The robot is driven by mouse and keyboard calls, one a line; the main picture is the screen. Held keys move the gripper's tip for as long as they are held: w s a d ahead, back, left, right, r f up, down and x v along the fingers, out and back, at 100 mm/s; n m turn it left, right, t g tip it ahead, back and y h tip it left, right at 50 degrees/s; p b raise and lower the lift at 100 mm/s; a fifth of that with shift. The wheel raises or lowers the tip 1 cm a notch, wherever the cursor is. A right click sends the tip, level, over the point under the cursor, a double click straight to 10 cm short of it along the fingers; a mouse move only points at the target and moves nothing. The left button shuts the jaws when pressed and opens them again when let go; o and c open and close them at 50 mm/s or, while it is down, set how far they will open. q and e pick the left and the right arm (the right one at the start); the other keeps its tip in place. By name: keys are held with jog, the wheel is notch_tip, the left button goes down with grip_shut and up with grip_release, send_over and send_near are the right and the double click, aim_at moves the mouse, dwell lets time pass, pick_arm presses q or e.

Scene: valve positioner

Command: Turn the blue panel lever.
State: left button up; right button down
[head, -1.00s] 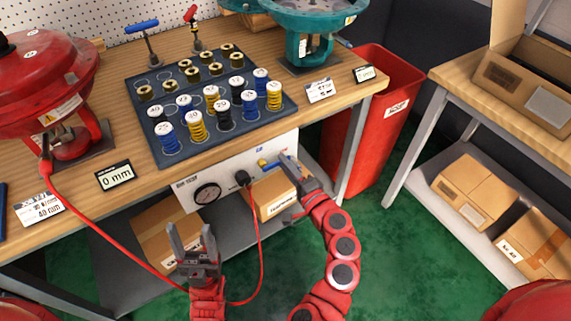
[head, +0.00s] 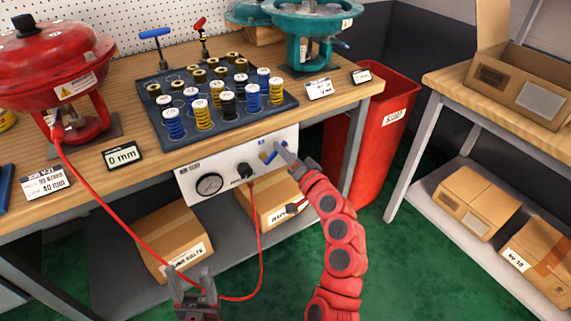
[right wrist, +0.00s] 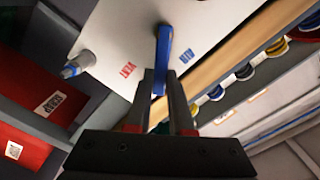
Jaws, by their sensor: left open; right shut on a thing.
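The blue lever (head: 270,157) sits on the white panel (head: 220,168) at the front of the workbench. My right gripper (head: 286,150) reaches it from the right and partly covers it. In the right wrist view the blue lever (right wrist: 162,55) runs from its pivot down between the fingers, and the gripper (right wrist: 162,92) is shut on its end. A red VENT label (right wrist: 127,70) lies left of the lever there, a blue AIR label (right wrist: 186,56) right of it. My left gripper (head: 192,277) is open and empty, low in the head view, away from the panel.
The panel also carries a gauge (head: 209,184) and a black knob (head: 244,170). A red hose (head: 110,208) hangs in front of the bench. A spring tray (head: 280,110) and red actuator (head: 65,75) stand on top. A red bin (head: 385,125) stands to the right.

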aim_at(261, 141)
jog(key=n, duration=0.1)
jog(key=n+b, duration=0.1)
jog(key=a, duration=0.1)
jog(key=shift+s+r+n+b, duration=0.25)
jog(key=shift+n+b, duration=0.1)
jog(key=shift+n, duration=0.05)
jog(key=n, duration=0.1)
jog(key=n+b, duration=0.1)
jog(key=a+r+n+b, duration=0.1)
jog(key=shift+s+n, duration=0.3)
jog(key=shift+s, duration=0.05)
jog(key=shift+s+a+r+n+b, duration=0.15)
jog(key=shift+a+n+b, duration=0.15)
jog(key=shift+n, duration=0.35)
jog(key=shift+s+a+f+n+b, duration=0.1)
jog(key=shift+a+n+b, duration=0.1)
jog(key=shift+n+b, duration=0.3)
jog(key=shift+s+a+r+n+b, duration=0.15)
jog(key=shift+a+n+b, duration=0.1)
jog(key=shift+n, duration=0.5)
jog(key=c, duration=0.8)
grip_release()
jog(key=shift+a, duration=0.1)
